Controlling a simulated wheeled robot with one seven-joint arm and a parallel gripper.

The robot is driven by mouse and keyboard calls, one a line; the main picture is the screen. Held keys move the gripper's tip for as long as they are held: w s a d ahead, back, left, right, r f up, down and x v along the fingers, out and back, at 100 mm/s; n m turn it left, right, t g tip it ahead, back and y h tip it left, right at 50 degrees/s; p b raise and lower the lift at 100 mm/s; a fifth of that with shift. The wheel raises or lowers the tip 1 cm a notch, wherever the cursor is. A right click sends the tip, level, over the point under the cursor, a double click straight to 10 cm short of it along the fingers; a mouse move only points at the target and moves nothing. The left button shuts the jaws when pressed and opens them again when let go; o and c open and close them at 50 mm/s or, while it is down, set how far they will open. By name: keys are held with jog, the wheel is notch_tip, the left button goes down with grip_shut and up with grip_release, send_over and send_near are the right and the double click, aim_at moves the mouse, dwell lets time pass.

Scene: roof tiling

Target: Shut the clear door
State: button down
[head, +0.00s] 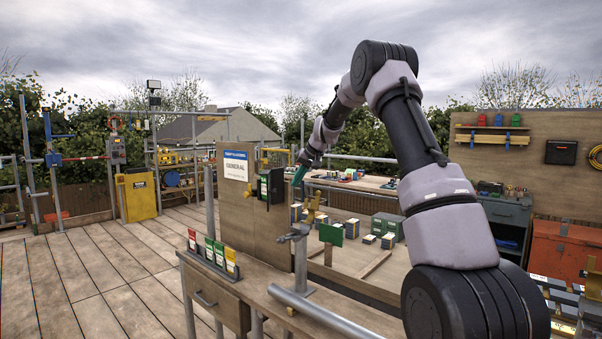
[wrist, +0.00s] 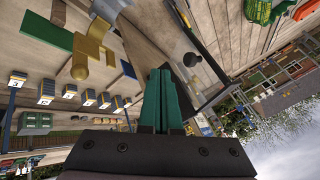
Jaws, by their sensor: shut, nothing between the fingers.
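My gripper (head: 299,177) is at the end of the outstretched arm, its teal fingers pointing down beside the upright wooden board. In the wrist view the teal fingers (wrist: 165,100) are together with nothing between them. A small black box (head: 271,186) is fixed to the board just left of the fingers, with a green patch on its front. I cannot make out a clear door pane in the head view. In the wrist view a dark bar (wrist: 204,42) and a dark round knob (wrist: 191,59) lie close beyond the fingertips; whether they belong to the door, I cannot tell.
The wooden board (head: 235,190) carries a "GENERAL" sign (head: 236,165). A bench (head: 256,294) in front holds a card rack (head: 213,258) and a grey pipe (head: 318,313). A green plate (head: 331,234) and several small boxes stand behind. Open decking (head: 100,275) lies left.

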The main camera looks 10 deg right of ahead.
jog(key=w+a+f, duration=0.2)
jog(key=a, duration=0.3)
jog(key=shift+w+f, duration=0.15)
jog(key=shift+f, duration=0.15)
